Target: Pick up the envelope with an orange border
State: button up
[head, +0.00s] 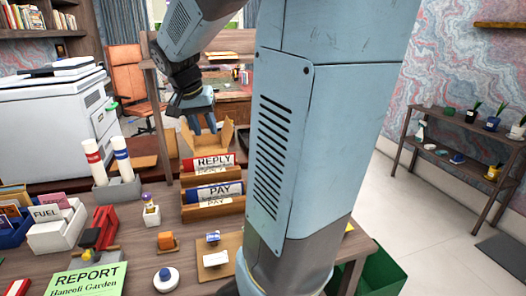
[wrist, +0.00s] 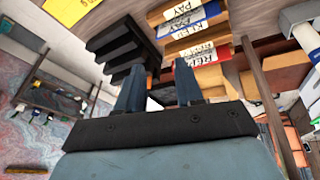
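I cannot make out an envelope with an orange border in either view. A wooden letter sorter (head: 213,210) stands on the desk with REPLY and PAY labels, one edged red and one blue; it also shows in the wrist view (wrist: 205,50). My gripper (head: 203,128) hangs above and behind the sorter, near an open cardboard box (head: 228,134). In the wrist view my gripper (wrist: 159,88) has its two fingers apart, with nothing clearly held between them. My arm hides the right part of the desk.
A black tiered tray (wrist: 125,48) is beside the sorter in the wrist view. A grey holder with two white tubes (head: 122,160), a FUEL box (head: 48,212), a red stapler-like object (head: 104,228) and a green report (head: 86,281) are on the left. A green bin (head: 384,276) stands at right.

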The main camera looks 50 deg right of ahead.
jog(key=w+d+f+m+g+h, duration=0.25)
jog(key=w+d+f+m, duration=0.25)
jog(key=d, duration=0.6)
jog(key=w+d+f+m+g+h, duration=0.2)
jog(key=w+d+f+m+g, duration=0.25)
jog(key=d, duration=0.55)
jog(key=w+d+f+m+g+h, duration=0.1)
jog(key=w+d+f+m+h, duration=0.35)
jog(key=d, duration=0.65)
jog(key=shift+y, duration=0.8)
jog(key=shift+w+d+f+x, duration=0.15)
jog(key=shift+w+x, duration=0.25)
jog(key=shift+x, duration=1.85)
jog(key=shift+w+d+f+x, duration=0.15)
jog(key=shift+w+x, duration=0.25)
jog(key=shift+x, duration=1.9)
jog(key=shift+w+d+f+x, duration=0.15)
jog(key=shift+w+x, duration=0.25)
jog(key=shift+x, duration=1.85)
jog(key=shift+a, duration=0.1)
grip_shut()
